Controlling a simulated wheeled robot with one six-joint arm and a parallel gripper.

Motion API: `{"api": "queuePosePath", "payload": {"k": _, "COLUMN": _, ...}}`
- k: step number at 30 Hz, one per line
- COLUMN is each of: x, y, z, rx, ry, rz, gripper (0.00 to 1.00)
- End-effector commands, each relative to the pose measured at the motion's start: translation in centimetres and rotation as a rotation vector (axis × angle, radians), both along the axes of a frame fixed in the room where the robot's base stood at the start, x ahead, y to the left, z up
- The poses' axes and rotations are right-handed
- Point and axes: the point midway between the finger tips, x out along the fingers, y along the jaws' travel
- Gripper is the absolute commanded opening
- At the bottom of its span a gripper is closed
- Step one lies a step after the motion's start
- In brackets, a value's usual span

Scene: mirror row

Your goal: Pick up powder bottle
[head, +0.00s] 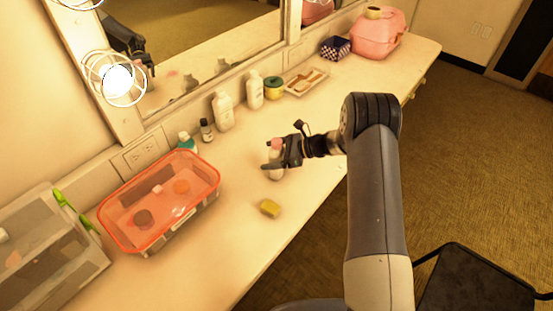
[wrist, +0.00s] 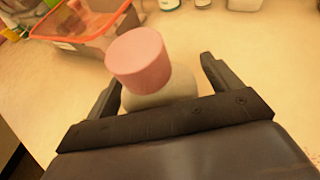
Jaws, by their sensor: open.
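The powder bottle (head: 276,172) stands upright on the counter in the head view, a pale bottle with a pink cap. My gripper (head: 277,158) is at it, partly hiding its upper body. In the wrist view the pink cap (wrist: 138,60) and pale shoulder of the bottle show between the two fingers of my gripper (wrist: 160,82). The fingers are open, with a clear gap on the right side and the bottle nearer the left finger. The bottle's lower body is hidden behind the gripper in the wrist view.
A red-lidded clear box (head: 205,205) stands to the left, and a yellow block (head: 270,208) lies nearer the counter's front edge. White bottles (head: 223,112) and a tray (head: 305,82) line the mirror side. A pink case (head: 378,38) is at the far end.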

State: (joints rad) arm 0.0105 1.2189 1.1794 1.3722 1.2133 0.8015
Motion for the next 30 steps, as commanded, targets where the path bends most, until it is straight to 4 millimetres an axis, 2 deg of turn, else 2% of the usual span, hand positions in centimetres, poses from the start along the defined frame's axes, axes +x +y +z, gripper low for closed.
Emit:
{"api": "queuePosePath", "payload": {"k": 5, "x": 0.02, "y": -0.05, "z": -0.03, "rx": 0.000, "ry": 0.000, "rz": -0.001, "gripper": 0.83}}
{"api": "queuePosePath", "payload": {"k": 30, "x": 0.02, "y": -0.08, "z": 0.01, "rx": 0.000, "ry": 0.000, "rz": 0.000, "gripper": 0.15}}
